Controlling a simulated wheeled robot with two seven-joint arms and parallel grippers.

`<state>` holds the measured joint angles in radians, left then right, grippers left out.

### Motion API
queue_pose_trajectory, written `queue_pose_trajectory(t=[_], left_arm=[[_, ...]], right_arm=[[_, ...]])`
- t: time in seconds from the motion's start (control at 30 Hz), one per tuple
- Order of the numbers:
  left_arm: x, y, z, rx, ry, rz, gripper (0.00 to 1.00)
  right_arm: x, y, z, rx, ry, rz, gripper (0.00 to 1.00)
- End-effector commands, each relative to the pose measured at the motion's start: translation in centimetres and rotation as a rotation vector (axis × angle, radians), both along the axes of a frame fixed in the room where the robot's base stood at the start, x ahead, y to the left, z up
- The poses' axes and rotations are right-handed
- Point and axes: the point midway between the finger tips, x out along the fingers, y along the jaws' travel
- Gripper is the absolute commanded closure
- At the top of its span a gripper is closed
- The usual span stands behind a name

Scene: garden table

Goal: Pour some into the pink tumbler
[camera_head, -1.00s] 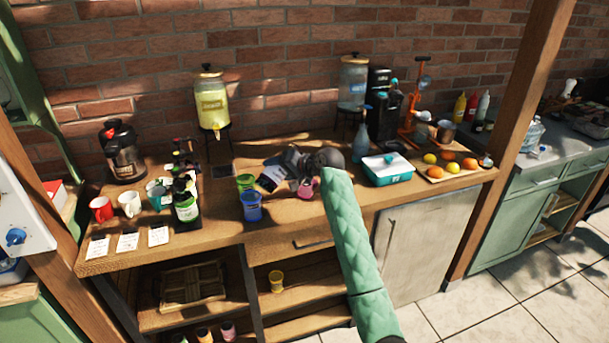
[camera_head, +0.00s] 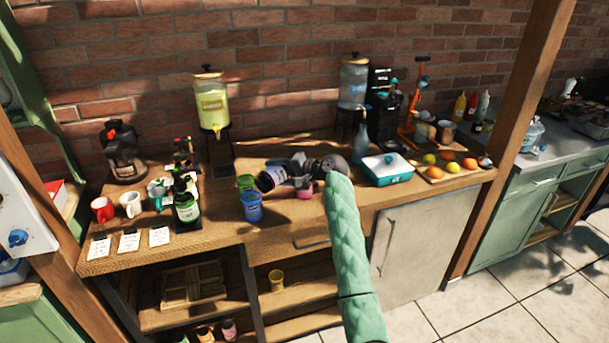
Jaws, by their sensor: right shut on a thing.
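My right gripper (camera_head: 297,178) is above the counter, with its arm coming in from the lower right. It is shut on a dark bottle with a pale label (camera_head: 271,178), which lies tilted close to horizontal in the air and reaches left of the gripper. The pink tumbler (camera_head: 305,193) stands on the counter just below the gripper, partly hidden by it. I cannot see any liquid flowing, and I cannot tell what is inside the tumbler. My left gripper is not in view.
A green tumbler (camera_head: 245,182) and a blue tumbler (camera_head: 252,207) stand close at the left, near the bottle. A teal and white box (camera_head: 388,172) is at the right. A drink dispenser (camera_head: 211,102) stands behind. The counter front (camera_head: 285,228) is clear.

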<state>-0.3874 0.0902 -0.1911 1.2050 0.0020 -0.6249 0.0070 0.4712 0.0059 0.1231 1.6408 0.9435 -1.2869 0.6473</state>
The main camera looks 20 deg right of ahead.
Motion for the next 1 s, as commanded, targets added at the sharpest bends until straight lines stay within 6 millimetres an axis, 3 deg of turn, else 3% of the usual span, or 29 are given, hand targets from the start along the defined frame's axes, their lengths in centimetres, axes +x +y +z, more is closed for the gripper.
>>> queue_pose_trajectory(t=[0.53, 1.0], left_arm=[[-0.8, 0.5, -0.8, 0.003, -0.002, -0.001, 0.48], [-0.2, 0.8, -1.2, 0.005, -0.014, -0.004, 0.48]], right_arm=[[0.0, 0.0, -0.5, 0.065, 0.034, 0.001, 0.8], [-0.2, 0.2, -0.9, 0.108, 0.058, 0.001, 0.8]])
